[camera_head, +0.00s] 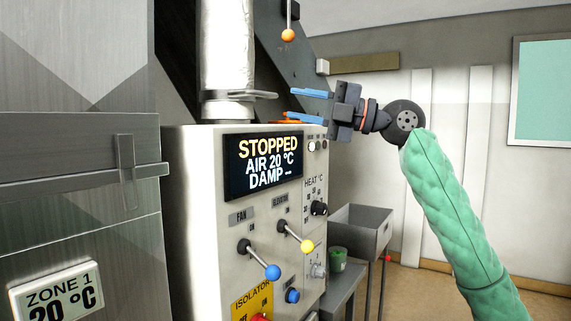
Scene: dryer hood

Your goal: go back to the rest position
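My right gripper (293,105) is at the upper middle, its arm in a green quilted sleeve coming in from the lower right. Its two blue fingers point left and are spread apart, with nothing seen between them. It is above the grey control cabinet (205,255), near its top right. An orange piece (290,121) shows by the lower finger; I cannot tell whether they touch. My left gripper is out of view.
The display (263,164) reads STOPPED, AIR 20 °C, DAMP. Below are a blue-ball lever (272,272), a yellow-ball lever (306,246) and knobs. A pale duct (227,55) rises behind. An orange ball (288,35) hangs above. A grey bin (362,230) stands right.

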